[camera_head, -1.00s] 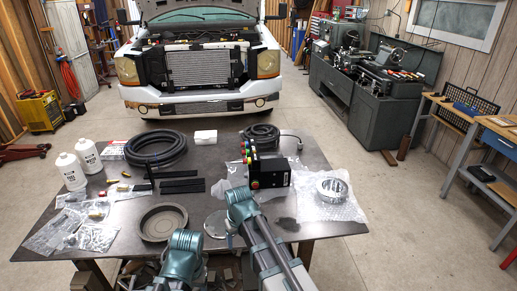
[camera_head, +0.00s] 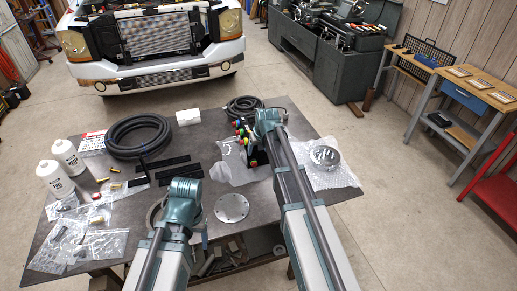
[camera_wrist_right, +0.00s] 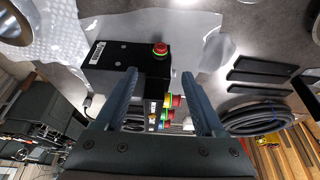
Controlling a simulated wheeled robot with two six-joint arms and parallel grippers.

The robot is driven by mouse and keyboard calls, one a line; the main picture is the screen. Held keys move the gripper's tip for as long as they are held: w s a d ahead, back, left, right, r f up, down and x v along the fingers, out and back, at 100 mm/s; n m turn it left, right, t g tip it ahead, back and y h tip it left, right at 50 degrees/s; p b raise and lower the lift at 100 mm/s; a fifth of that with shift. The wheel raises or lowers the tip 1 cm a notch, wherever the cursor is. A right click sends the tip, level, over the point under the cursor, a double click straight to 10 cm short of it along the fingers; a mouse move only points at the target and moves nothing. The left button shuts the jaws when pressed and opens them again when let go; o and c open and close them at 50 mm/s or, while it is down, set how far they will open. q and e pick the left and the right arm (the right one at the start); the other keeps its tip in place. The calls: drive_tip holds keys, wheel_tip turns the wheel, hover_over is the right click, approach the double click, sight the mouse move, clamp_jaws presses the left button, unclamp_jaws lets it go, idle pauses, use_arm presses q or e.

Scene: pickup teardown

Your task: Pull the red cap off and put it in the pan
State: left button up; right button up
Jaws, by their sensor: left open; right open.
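More red, yellow and green buttons (camera_wrist_right: 172,101) line another face. My right gripper (camera_wrist_right: 160,78) is open, its fingers pointing at the box with nothing visibly held. In the head view my right wrist covers most of the box (camera_head: 258,157). The pan (camera_head: 153,214) is a dark round dish, mostly hidden behind my left gripper (camera_head: 185,200). The left fingertips are hidden from view.
A metal disc (camera_head: 231,207) lies right of the pan. A silver ring (camera_head: 324,157) sits on bubble wrap at right. A coiled black hose (camera_head: 138,137), black bars (camera_head: 175,167), white bottles (camera_head: 67,156) and bagged small parts (camera_head: 105,248) occupy the bench's left and back.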

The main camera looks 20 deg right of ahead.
sight(254, 163)
drive_tip(key=b+x, duration=1.1)
drive_tip(key=x, duration=0.2)
drive_tip(key=shift+a+f+b, duration=0.1)
drive_tip(key=shift+f+b, duration=0.05)
drive_tip(key=shift+b, duration=0.25)
clamp_jaws()
